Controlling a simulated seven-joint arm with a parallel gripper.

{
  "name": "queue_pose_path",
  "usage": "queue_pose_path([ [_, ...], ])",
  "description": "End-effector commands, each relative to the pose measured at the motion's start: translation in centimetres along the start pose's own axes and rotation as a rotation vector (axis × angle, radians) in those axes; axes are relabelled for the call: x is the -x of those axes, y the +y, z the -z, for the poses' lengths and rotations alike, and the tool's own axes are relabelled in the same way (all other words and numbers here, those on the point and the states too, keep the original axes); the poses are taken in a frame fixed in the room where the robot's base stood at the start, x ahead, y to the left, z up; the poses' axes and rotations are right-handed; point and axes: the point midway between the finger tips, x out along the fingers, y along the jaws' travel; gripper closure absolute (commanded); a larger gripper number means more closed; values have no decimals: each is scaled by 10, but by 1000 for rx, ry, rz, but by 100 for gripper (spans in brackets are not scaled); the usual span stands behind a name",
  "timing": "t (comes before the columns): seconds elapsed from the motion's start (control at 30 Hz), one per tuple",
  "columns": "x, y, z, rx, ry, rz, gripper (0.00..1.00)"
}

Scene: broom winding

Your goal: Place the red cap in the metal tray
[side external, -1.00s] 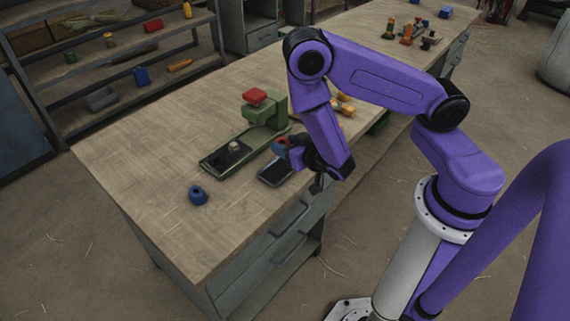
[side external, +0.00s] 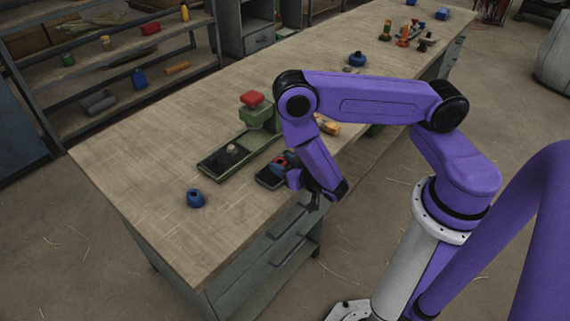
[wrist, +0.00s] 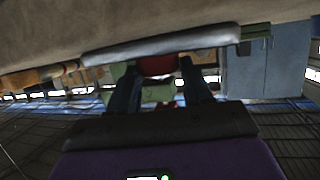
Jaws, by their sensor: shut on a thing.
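My gripper (side external: 280,161) is low over the near edge of the bench, its fingers pointing left. It is shut on the red cap (side external: 276,161), which shows only as a small red patch in the side view. In the wrist view the red cap (wrist: 158,66) sits between the two dark blue fingers of the gripper (wrist: 161,82). The metal tray (side external: 268,182) is a small dark tray right beside the green fixture, directly at the cap. In the wrist view the grey edge of the tray (wrist: 110,55) runs close beside the cap. I cannot tell whether they touch.
A blue ring-like part (side external: 195,198) lies to the front left. Yellow parts (side external: 328,126) lie behind my arm. The left bench top is clear.

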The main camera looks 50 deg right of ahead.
Motion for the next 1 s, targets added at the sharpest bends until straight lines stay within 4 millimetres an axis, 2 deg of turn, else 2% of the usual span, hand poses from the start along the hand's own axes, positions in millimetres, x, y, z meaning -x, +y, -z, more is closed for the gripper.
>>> queue_pose_path([
  [0.1, -1, 0, -3, 1, 0, 0, 83],
  [0.13, -1, 0, -3, 1, 0, 0, 47],
  [0.2, -1, 0, -3, 0, 0, 0, 25],
  [0.6, 0, 0, 1, -1, 0, 0, 25],
  [0.77, 23, -2, -1, 6, -5, 6, 25],
  [1.0, 67, -2, 0, 7, -1, 9, 25],
])
